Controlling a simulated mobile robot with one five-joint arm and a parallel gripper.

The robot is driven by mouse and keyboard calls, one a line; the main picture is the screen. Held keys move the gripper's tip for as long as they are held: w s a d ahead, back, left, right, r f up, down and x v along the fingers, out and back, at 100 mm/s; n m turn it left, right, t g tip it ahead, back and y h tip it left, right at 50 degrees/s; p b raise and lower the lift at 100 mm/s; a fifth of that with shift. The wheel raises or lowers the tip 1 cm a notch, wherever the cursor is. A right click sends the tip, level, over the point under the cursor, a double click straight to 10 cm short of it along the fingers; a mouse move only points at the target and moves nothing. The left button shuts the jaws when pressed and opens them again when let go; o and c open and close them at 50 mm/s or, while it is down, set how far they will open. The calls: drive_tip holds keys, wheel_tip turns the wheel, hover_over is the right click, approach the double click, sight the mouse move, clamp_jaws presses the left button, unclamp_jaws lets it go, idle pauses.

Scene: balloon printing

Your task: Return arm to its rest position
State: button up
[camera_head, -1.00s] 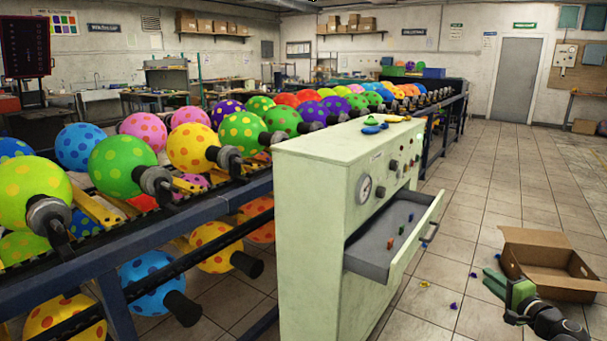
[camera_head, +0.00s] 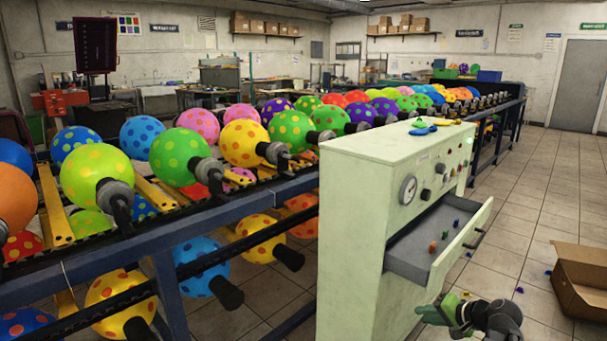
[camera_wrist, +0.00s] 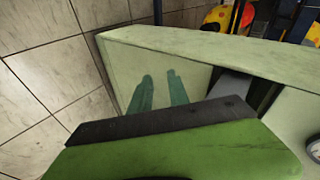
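My gripper (camera_head: 432,309) is at the lower right of the head view, in front of the pale green cabinet (camera_head: 353,235) and below its open drawer. In the wrist view, its two green fingers (camera_wrist: 160,77) stand apart with a narrow gap and nothing between them. The pale cabinet side (camera_wrist: 115,68) shows behind them. I cannot tell whether the fingers touch the cabinet. Most of my arm is out of the head view.
The drawer (camera_head: 425,266) juts out over the floor with small coloured pieces inside. An open cardboard box (camera_head: 583,257) lies at the right edge. A long rack (camera_head: 255,203) of spotted balloons runs behind the cabinet. Tiled floor (camera_head: 540,195) is mostly clear at the right.

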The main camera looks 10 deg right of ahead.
drive_tip(key=s+a+f+n+g+h, duration=0.2)
drive_tip(key=a+f+n+g, duration=0.1)
drive_tip(key=a, duration=0.6)
drive_tip(key=s+a+f+n+g+h, duration=0.1)
drive_tip(key=s+a+f+n+g, duration=0.15)
drive_tip(key=a, duration=0.55)
drive_tip(key=s+a+f+n+g+h, duration=0.1)
drive_tip(key=a+f+n+g+h, duration=0.2)
drive_tip(key=a, duration=0.6)
wheel_tip(320, 180, up, 31)
drive_tip(key=y+p, duration=0.1)
drive_tip(key=p, duration=3)
drive_tip(key=shift+s+d+r+p, duration=0.2)
drive_tip(key=shift+d+p, duration=0.1)
drive_tip(key=shift+n+g, duration=0.25)
